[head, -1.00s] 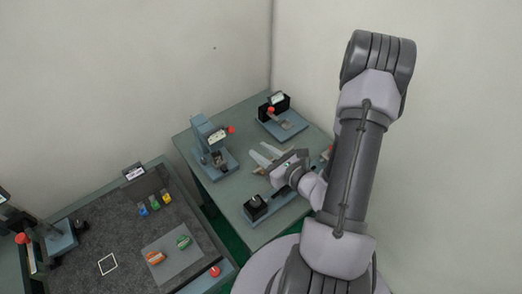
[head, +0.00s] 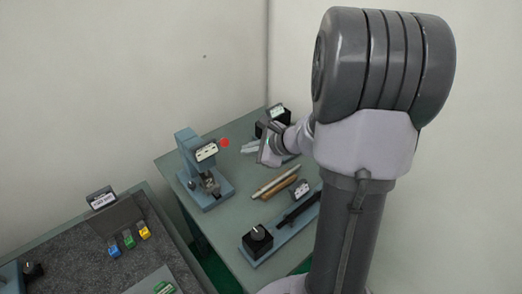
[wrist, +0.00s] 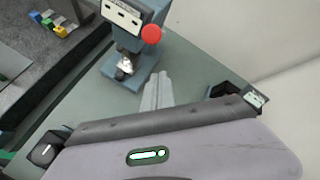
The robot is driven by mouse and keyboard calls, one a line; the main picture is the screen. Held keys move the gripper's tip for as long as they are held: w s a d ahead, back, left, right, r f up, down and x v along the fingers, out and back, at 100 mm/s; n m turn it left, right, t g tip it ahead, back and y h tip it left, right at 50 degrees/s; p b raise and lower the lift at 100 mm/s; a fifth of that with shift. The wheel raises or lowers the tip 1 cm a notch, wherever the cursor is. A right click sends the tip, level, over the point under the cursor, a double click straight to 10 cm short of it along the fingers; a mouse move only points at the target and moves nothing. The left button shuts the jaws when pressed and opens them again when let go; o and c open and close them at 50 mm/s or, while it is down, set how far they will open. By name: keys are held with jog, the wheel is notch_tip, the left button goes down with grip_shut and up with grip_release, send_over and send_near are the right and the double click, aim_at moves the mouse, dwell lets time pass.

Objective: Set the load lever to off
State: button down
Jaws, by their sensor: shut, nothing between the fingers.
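A red ball knob (head: 224,142) sits beside the label plate of a blue upright stand (head: 186,150). The knob also shows in the wrist view (wrist: 151,34), near the top. The labels are too small to read, so I cannot tell which control is the load lever. My gripper (head: 249,147) is shut and empty, right of the red knob and apart from it. Its pale fingers lie together in the wrist view (wrist: 157,92), below the knob. A black box with a label (head: 277,114) stands behind my gripper, and its lower part is hidden.
Two rods, beige (head: 276,181) and brown (head: 280,189), lie on the green table. A black knob box (head: 257,241) and a dark rail (head: 300,207) are at the front. Coloured blocks (head: 129,240) sit on the left table. My arm hides the right side.

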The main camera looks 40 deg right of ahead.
jog(key=shift+w+a+r, duration=0.45)
jog(key=shift+a+r, duration=0.05)
jog(key=shift+a, duration=0.15)
jog(key=shift+w+a+r, duration=0.45)
jog(key=shift+a+r, duration=0.05)
jog(key=shift+a, duration=0.1)
jog(key=shift+r, duration=0.1)
jog(key=w+r+g+p, duration=0.4)
jog(key=w+r+p, duration=0.3)
jog(key=p, duration=2.1)
jog(key=shift+w+a+r+g, duration=0.2)
jog(key=shift+w+g, duration=0.1)
jog(key=shift+w, duration=1.7)
jog(key=shift+r, duration=0.1)
